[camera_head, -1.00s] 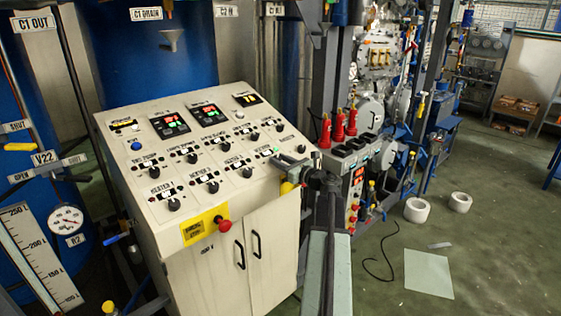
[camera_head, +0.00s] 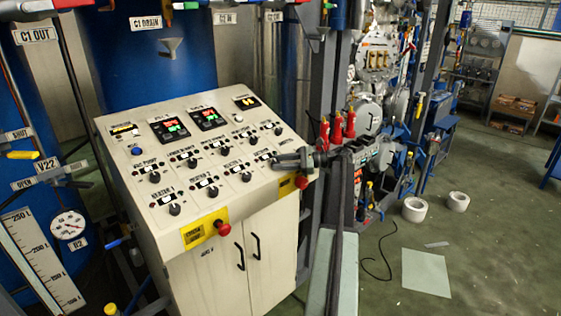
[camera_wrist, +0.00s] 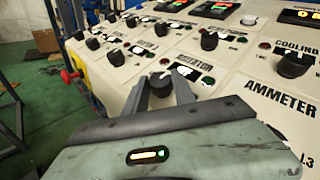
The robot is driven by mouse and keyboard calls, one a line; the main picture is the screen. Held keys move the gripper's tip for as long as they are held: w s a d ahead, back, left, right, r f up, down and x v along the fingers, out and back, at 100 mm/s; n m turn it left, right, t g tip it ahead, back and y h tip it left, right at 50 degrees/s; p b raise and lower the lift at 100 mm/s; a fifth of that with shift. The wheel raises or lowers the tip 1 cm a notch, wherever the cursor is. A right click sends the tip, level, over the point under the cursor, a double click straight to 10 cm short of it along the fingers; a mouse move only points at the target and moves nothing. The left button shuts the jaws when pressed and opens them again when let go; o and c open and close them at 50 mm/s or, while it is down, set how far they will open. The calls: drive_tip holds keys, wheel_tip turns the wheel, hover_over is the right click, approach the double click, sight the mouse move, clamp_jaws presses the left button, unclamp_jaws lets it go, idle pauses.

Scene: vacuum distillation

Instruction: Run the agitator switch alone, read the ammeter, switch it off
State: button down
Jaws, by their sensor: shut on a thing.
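The agitator switch (camera_wrist: 162,82) is a dark rotary knob between the two fingers of my gripper (camera_wrist: 160,90) in the wrist view. Its label, partly covered, and small lamps sit just beyond it. My gripper is shut on this knob. In the head view my gripper (camera_head: 276,160) reaches over the right front part of the sloped control panel (camera_head: 150,215) and hides the knob. An AMMETER label (camera_wrist: 285,97) shows at the right in the wrist view. A small display with yellow digits (camera_head: 247,102) is lit at the panel's top right; I cannot read it surely.
Other rotary knobs (camera_head: 174,209) stand close together in rows on the panel. A red mushroom button (camera_head: 223,229) on a yellow plate is at the front edge, and another (camera_head: 301,182) is near my gripper. Open floor (camera_head: 480,225) lies to the right.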

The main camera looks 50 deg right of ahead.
drive_tip(key=shift+w+d+r+n+g+y, duration=0.1)
drive_tip(key=shift+d+n+g+y, duration=0.05)
drive_tip(key=shift+n+g+y, duration=0.45)
drive_tip(key=shift+n+p, duration=0.3)
drive_tip(key=c, duration=1)
unclamp_jaws()
drive_tip(key=shift+c, duration=0.2)
drive_tip(key=p+v, duration=0.1)
drive_tip(key=v, duration=0.6)
drive_tip(key=shift+s+d, duration=0.25)
drive_tip(key=shift+d, duration=0.05)
drive_tip(key=shift+a, duration=0.15)
